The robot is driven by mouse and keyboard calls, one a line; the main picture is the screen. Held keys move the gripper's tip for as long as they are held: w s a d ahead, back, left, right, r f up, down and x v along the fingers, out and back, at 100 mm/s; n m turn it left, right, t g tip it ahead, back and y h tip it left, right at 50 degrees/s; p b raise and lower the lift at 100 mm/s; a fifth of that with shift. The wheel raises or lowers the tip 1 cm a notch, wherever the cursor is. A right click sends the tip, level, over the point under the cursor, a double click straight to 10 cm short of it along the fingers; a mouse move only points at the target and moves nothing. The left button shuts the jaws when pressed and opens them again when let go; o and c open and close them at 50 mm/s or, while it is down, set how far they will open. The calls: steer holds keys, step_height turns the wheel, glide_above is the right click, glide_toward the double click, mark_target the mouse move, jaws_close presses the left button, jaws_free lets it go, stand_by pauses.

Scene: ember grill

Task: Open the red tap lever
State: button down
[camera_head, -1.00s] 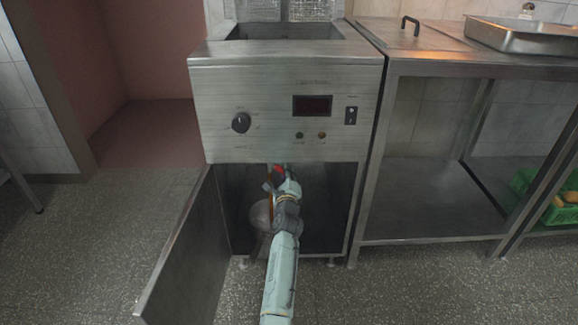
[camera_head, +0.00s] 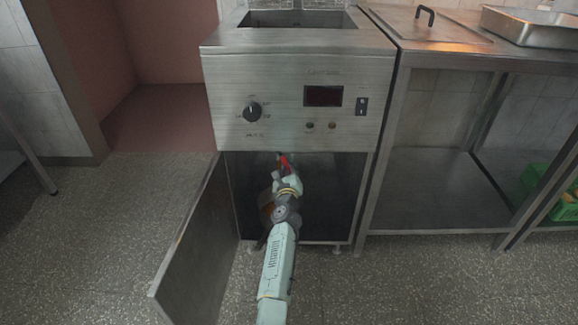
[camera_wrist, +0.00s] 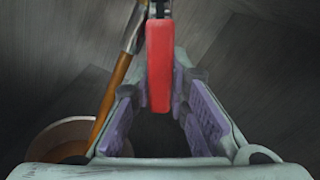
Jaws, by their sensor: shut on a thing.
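The red tap lever (camera_wrist: 160,62) stands between the purple-padded fingers of my gripper (camera_wrist: 160,88) in the wrist view. My gripper is shut on it. In the head view the lever (camera_head: 285,161) shows as a small red piece just under the fryer's front panel, inside the open lower cabinet. My gripper (camera_head: 284,174) reaches into that cabinet from the front, and my arm hides part of the interior. The tap's body is mostly hidden.
The cabinet door (camera_head: 196,245) stands open at the left of my arm. A round brownish vessel (camera_wrist: 62,140) with a long orange-brown rod lies left of my gripper. A steel table (camera_head: 440,200) stands at the right. The floor in front is open.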

steer(key=shift+r, duration=0.1)
steer(key=c, duration=1.5)
jaws_free()
steer(key=shift+d, duration=0.1)
